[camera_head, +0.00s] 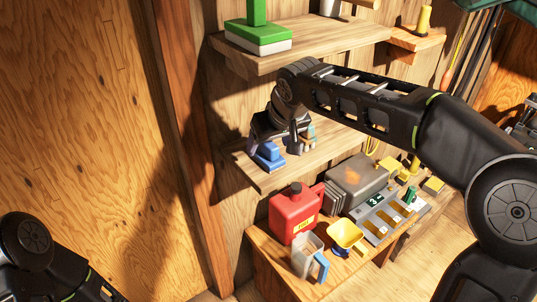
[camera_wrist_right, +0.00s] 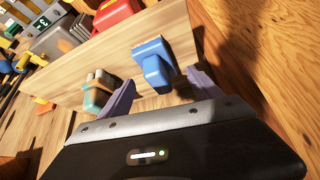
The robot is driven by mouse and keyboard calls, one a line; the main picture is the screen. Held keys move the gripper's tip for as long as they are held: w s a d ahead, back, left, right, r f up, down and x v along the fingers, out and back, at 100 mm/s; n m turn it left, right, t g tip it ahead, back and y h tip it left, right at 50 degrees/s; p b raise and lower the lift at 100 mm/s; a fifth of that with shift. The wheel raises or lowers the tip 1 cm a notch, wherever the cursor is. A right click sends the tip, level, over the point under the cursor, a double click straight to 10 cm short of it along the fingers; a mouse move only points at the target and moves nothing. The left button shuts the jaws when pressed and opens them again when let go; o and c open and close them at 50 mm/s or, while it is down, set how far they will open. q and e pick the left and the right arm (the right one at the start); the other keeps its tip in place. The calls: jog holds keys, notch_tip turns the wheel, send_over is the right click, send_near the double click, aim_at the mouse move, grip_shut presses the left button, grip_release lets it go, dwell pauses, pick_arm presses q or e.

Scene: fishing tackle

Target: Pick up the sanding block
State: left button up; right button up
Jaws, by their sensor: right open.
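The blue sanding block (camera_head: 268,155) sits near the left end of the middle wall shelf (camera_head: 290,167). In the right wrist view the block (camera_wrist_right: 153,66) lies ahead of my right gripper, between the lines of its two fingers. My right gripper (camera_head: 274,141) is open and empty, just above and behind the block in the head view. It also shows in the wrist view (camera_wrist_right: 160,80), where the fingertips are close to the block's near end. I cannot tell whether they touch it. My left arm shows at the lower left, its gripper out of frame.
A bundle of small tan and teal items (camera_wrist_right: 97,90) stands beside the block on the shelf. A green-and-white tool (camera_head: 258,38) sits on the upper shelf. Below are a red fuel can (camera_head: 291,213), a grey box (camera_head: 356,180) and a yellow scoop (camera_head: 346,233).

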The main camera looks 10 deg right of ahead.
jog(key=x, duration=0.3)
jog(key=shift+r, duration=0.1)
dwell(0.4)
jog(key=shift+s, duration=0.1)
jog(key=c, duration=1.6)
jog(key=shift+r, duration=0.45)
jog(key=s+d+b, duration=0.1)
jog(key=s+d, duration=0.2)
jog(key=s, duration=1.4)
jog(key=shift+s+d+r, duration=0.15)
jog(key=shift+s+r, duration=0.15)
jog(key=shift+s, duration=0.05)
